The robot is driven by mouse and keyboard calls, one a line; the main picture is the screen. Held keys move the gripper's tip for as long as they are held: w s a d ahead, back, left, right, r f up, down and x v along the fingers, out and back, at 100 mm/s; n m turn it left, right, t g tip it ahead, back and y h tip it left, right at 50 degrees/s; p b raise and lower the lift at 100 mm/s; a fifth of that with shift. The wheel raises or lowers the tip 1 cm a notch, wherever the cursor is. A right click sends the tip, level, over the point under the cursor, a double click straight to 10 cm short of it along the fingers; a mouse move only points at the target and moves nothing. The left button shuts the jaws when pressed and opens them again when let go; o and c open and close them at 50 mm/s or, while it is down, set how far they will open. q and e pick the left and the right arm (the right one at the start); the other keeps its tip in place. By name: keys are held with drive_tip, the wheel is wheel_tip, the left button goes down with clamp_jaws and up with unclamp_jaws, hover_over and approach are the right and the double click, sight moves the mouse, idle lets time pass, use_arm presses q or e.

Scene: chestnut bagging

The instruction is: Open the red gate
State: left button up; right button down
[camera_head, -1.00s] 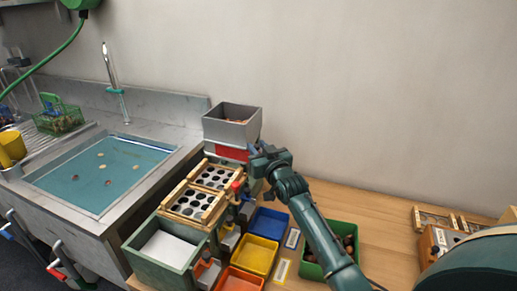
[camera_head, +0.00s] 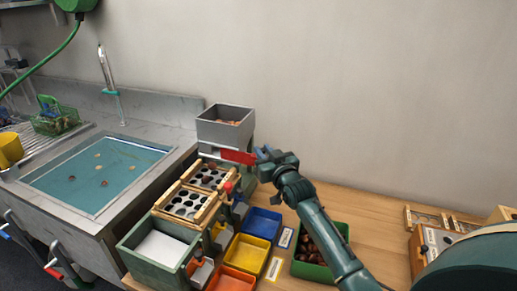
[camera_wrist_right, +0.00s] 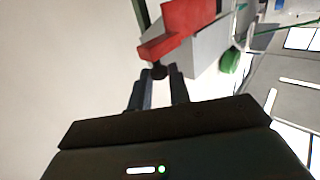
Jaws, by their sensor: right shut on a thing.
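The red gate (camera_head: 238,157) sits at the lower front of the grey hopper (camera_head: 225,130) and sticks out to its right. Brown chestnuts (camera_head: 229,121) show inside the hopper. My right gripper (camera_head: 263,154) is at the gate's right end. In the right wrist view, its blue-grey fingers (camera_wrist_right: 158,80) are shut on the dark knob (camera_wrist_right: 159,71) of the red gate (camera_wrist_right: 182,26). My left gripper is not in view.
Wooden-framed sieve trays (camera_head: 188,202) stand below the hopper, with some brown pieces at the upper one. Blue (camera_head: 262,222), yellow (camera_head: 248,252) and green (camera_head: 303,270) bins stand on the table. A sink (camera_head: 95,175) is on the left.

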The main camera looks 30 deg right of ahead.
drive_tip(key=shift+s+d, duration=0.25)
drive_tip(key=c, duration=1.3)
unclamp_jaws()
use_arm(q)
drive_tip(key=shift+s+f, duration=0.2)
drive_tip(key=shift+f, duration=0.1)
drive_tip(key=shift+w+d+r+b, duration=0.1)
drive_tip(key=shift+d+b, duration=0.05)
drive_tip(key=shift+b, duration=0.3)
use_arm(e)
drive_tip(key=s, duration=1.3)
drive_tip(key=shift+a, duration=0.4)
